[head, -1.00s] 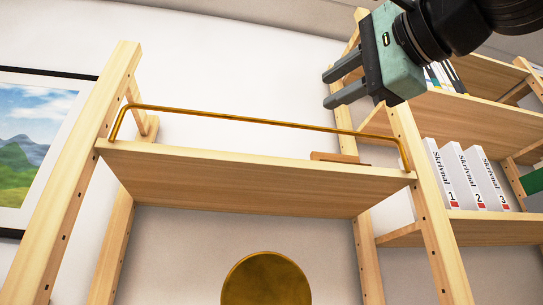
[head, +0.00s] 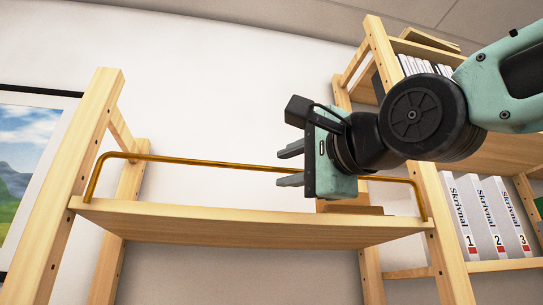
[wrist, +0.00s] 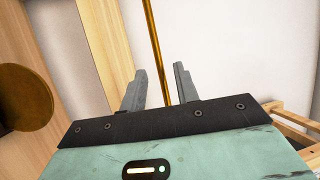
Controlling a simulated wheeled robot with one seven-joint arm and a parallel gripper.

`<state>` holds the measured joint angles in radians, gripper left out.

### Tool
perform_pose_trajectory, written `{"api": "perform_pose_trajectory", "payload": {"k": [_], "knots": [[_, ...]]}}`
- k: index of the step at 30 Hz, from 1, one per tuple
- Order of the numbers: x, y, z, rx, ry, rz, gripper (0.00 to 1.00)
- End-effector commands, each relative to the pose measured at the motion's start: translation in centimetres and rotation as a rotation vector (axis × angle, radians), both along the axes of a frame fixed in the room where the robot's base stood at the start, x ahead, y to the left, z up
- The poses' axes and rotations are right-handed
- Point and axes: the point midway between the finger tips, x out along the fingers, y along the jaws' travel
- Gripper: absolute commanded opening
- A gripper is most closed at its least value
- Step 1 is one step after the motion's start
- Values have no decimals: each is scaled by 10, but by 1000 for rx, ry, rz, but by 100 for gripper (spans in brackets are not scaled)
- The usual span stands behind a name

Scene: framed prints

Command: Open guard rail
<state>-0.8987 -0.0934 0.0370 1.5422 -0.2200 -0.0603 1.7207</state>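The guard rail is a thin golden bar (head: 215,162) with bent-down ends, standing along the front edge of a wooden shelf board (head: 240,222). My gripper (head: 287,166) is at the right half of the rail, in front of it, with its two grey fingers pointing left. The fingers are open, one above and one below the line of the rail. In the wrist view the rail (wrist: 154,45) runs down between the two apart fingers (wrist: 160,88). My gripper hides part of the rail in the head view, and contact cannot be told.
A wooden block-like piece (head: 350,207) sits on the shelf behind my gripper. White numbered books (head: 487,215) stand on a shelf at the right. A framed landscape (head: 20,165) hangs at left. A round bronze disc (wrist: 25,97) shows in the wrist view.

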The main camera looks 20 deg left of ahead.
Motion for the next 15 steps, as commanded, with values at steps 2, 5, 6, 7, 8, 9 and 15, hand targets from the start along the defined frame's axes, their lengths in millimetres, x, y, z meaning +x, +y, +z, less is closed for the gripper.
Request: {"api": "perform_pose_trajectory", "payload": {"k": [2,5,6,7,8,9,15], "knots": [[10,13,4,1,2,-1,31],[19,26,6,1,2,0,31],[21,30,7,2,2,1,31],[23,32,7,1,1,0,31],[25,35,8,2,1,0,31],[27,37,8,2,1,0,31],[31,43,10,2,0,0,31]]}}
